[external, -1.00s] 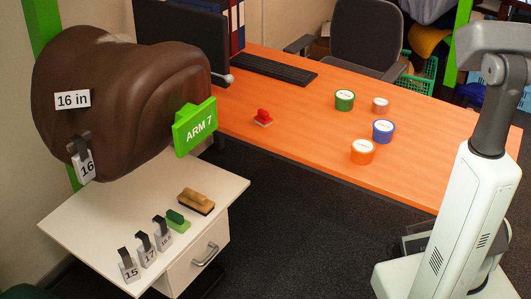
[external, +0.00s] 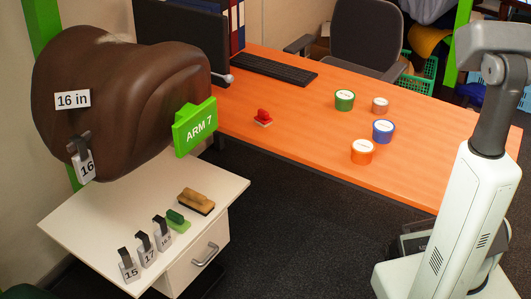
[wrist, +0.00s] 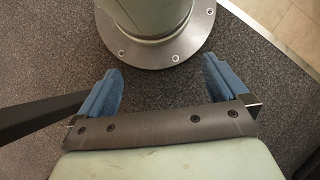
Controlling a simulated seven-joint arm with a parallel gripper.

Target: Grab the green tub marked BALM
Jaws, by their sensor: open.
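The green tub (external: 345,101) stands upright on the orange desk, towards its far side, with a white lid. The writing on its lid is too small to read. My gripper (wrist: 162,88) shows only in the wrist view. Its two blue fingers are wide apart with nothing between them. It is above the dark floor by my own base, away from the desk. In the external view my arm is at the right and the gripper is out of frame.
A red stamp-like object (external: 263,118) lies to the left. A keyboard (external: 262,69) is at the back. The desk (external: 310,125) is clear between them.

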